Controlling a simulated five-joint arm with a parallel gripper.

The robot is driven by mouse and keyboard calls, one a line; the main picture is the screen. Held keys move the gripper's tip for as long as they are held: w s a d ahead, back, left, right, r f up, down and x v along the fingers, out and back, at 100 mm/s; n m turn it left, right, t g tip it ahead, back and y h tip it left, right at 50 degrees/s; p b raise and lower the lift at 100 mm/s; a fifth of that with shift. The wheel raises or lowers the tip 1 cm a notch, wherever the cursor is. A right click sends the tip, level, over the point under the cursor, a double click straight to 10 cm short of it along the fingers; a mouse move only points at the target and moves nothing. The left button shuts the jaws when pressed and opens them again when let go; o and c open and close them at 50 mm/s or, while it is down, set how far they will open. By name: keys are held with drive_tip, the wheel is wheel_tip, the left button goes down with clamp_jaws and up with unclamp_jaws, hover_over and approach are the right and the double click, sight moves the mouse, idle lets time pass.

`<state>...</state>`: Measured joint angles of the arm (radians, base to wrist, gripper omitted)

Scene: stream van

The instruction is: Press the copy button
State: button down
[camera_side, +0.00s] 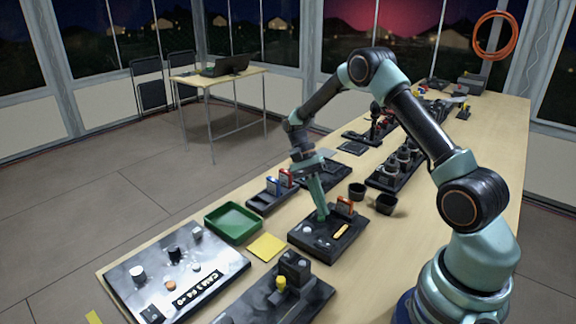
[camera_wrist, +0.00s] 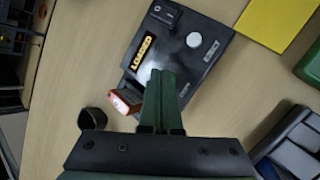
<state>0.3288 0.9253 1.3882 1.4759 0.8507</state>
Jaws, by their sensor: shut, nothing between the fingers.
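A black device box (camera_side: 318,247) lies on the bench below my gripper (camera_side: 323,212); it also shows in the wrist view (camera_wrist: 205,62). It carries a round white button (camera_wrist: 194,40), seen in the side view too (camera_side: 306,230), and a yellow label reading LOADED (camera_wrist: 143,53). A second pale round part (camera_wrist: 147,73) lies partly behind my fingertips. The small lettering is too blurred to read, so I cannot tell which is the copy button. An orange-red and white card (camera_wrist: 125,101) stands at the box's edge. My fingers (camera_wrist: 162,75) are shut and empty, over the box; contact is unclear.
A yellow note (camera_side: 266,247) and a green tray (camera_side: 233,222) lie left of the box. A panel with knobs (camera_side: 172,275) and a black unit with a yellow knob (camera_side: 262,306) lie in front.

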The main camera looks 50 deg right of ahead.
drive_tip(key=shift+f, duration=0.45)
idle(0.4)
drive_tip(key=shift+r, duration=0.85)
drive_tip(key=shift+r, duration=0.1)
drive_tip(key=shift+r, duration=2.4)
